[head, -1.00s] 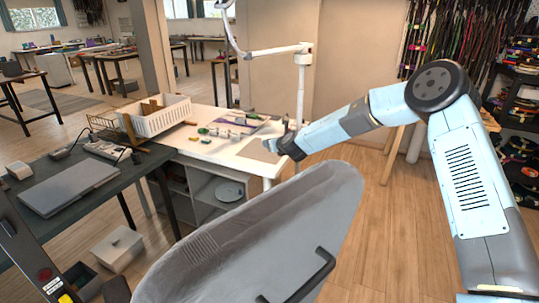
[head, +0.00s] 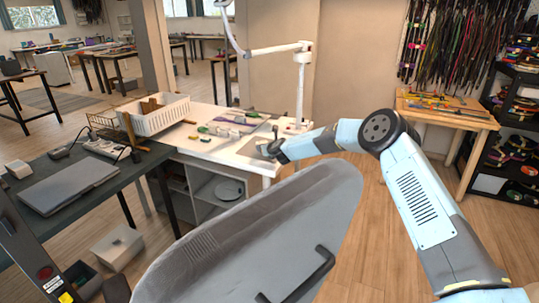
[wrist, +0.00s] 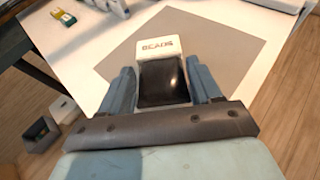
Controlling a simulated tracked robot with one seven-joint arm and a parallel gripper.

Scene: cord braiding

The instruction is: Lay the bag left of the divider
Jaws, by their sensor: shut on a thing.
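The bag (wrist: 163,80) has a white top labelled "BEADS" and a dark, shiny body. In the wrist view it sits between the two blue-grey fingers of my gripper (wrist: 160,74), which is shut on it. It is seen over a grey mat on the white table; its height above the mat is hard to judge. In the head view my gripper (head: 266,151) is at the front right of the white table, and I cannot make out the bag there. A long grey piece (wrist: 250,4) crosses the top right of the wrist view; I cannot tell whether it is the divider.
The white table (head: 205,146) carries small coloured items and a grey mat (wrist: 225,62). A white lamp post (head: 300,85) rises behind my gripper. A white basket (head: 160,118) stands at the table's left. A dark table with a laptop (head: 68,187) is at left.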

